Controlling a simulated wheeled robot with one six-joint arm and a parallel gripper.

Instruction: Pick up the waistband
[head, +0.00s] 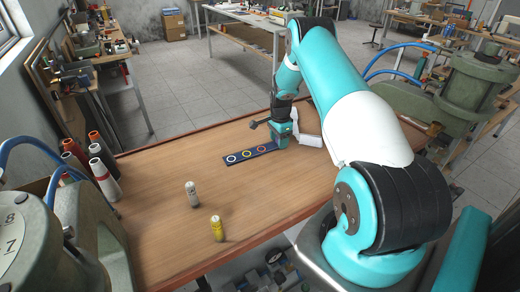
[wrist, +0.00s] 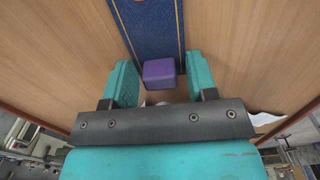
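I cannot pick out a waistband for certain. A white, band-like piece (head: 308,140) lies on the table just right of my gripper (head: 281,142) in the head view, partly hidden by it. A bit of white also shows at the right in the wrist view (wrist: 266,118). My gripper is open, low over the table, its two teal fingers apart in the wrist view (wrist: 160,72). A purple block (wrist: 159,72) shows between the fingers, at the near end of a dark blue strip (wrist: 152,28). Nothing is visibly gripped.
The blue strip with coloured rings (head: 232,158) lies left of my gripper on the wooden table (head: 150,215). A white bottle (head: 192,195) and a yellow bottle (head: 217,229) stand nearer. Several thread cones (head: 104,178) stand at the left edge. Green machines (head: 482,80) flank the table.

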